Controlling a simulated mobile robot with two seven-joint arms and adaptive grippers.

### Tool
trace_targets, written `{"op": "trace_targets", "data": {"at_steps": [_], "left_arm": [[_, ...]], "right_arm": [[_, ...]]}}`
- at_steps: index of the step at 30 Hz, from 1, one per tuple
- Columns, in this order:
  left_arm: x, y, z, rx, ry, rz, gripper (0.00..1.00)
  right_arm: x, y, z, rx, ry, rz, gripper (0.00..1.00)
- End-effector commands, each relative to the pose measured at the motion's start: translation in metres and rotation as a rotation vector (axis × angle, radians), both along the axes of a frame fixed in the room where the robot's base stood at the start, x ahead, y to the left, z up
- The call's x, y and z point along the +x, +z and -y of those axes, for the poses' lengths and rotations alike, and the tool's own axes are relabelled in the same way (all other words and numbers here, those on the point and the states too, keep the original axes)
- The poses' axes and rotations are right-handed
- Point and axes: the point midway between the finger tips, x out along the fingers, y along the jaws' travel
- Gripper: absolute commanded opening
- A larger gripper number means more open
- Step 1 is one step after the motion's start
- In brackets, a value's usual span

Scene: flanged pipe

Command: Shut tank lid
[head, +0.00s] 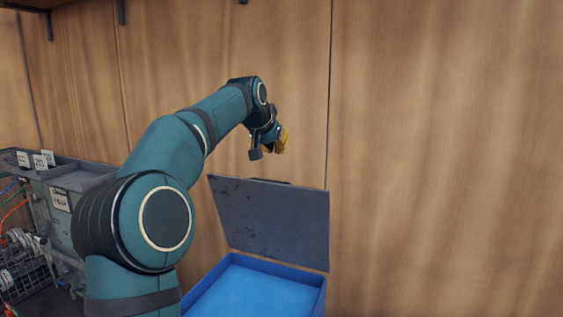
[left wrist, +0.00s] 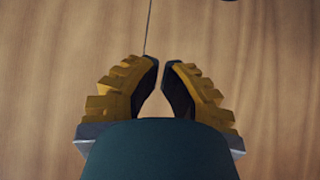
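The tank is a blue, open-topped box (head: 313,295) with a bright blue inside, at the bottom centre of the head view. Its grey lid (head: 275,222) stands raised at the back, tilted up near the wooden wall. My left gripper (head: 282,141), with yellow fingers, is above the lid's upper edge and looks apart from it. In the left wrist view the two fingertips (left wrist: 160,65) are almost together, with nothing between them. The lid and tank do not show in that view. My right gripper is not in view.
A wood-panelled wall (head: 440,130) fills the background. At the left stands a grey-green bench unit (head: 80,180) with labels, coloured cables and a wire basket (head: 25,278). A dark shelf edge is at the top left. The space right of the tank looks clear.

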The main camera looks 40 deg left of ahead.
Motion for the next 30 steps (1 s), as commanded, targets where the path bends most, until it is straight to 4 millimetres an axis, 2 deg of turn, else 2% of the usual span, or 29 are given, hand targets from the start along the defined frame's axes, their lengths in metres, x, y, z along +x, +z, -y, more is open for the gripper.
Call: {"op": "trace_targets", "data": {"at_steps": [18,21,30], "left_arm": [[0.069,-0.069,-0.022,-0.002,0.0,-0.001,0.0],[0.056,-0.071,-0.018,0.0,0.0,0.001,0.0],[0.036,-0.082,-0.011,-0.001,-0.001,0.0,0.0]], "right_arm": [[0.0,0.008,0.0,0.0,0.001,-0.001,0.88],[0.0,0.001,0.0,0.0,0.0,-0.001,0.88],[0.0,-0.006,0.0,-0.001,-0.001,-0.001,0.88]]}}
